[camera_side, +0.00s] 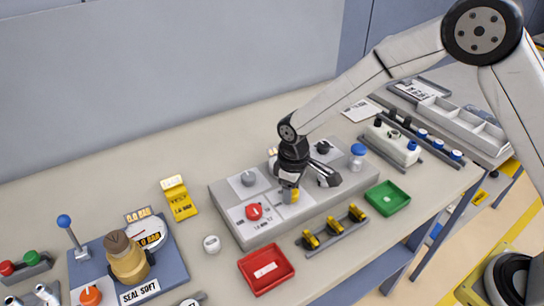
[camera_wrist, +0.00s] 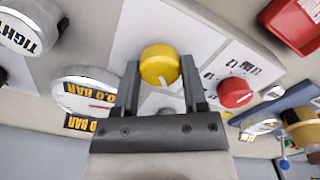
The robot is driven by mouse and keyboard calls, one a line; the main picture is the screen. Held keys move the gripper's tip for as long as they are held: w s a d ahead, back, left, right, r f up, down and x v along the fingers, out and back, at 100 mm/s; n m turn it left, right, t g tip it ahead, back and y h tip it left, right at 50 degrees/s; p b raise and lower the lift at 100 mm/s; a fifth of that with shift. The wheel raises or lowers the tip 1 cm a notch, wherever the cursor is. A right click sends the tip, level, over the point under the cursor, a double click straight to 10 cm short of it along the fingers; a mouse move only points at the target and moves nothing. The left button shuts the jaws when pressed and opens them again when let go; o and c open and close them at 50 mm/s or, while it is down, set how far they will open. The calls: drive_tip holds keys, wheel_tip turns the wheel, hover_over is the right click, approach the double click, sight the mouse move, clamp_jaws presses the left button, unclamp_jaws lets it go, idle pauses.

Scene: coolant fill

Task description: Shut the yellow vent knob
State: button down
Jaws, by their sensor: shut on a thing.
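The yellow vent knob (camera_wrist: 160,65) is round with a white pointer mark and sits on a light panel plate in the wrist view. In the side view the yellow knob (camera_side: 291,195) shows just under my gripper (camera_side: 290,187), partly hidden by it. In the wrist view the two dark fingers of my gripper (camera_wrist: 160,78) stand on either side of the knob and are shut on it. The knob's white mark points toward the gripper's palm. The grey panel block (camera_side: 243,233) carries the knob, and a red knob (camera_side: 254,211) sits beside it, to the left in the side view.
A red tray (camera_side: 285,274) and a green tray (camera_side: 402,197) stand in front of and right of the panel. A rack with yellow fittings (camera_side: 334,233) lies between them. A round gauge (camera_wrist: 80,92) is close to the fingers. The table behind the panel at left is clear.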

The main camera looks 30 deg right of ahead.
drive_tip(key=m, duration=0.4)
drive_tip(key=shift+m, duration=2.2)
drive_tip(key=shift+c, duration=0.7)
unclamp_jaws()
drive_tip(key=shift+r, duration=3.95)
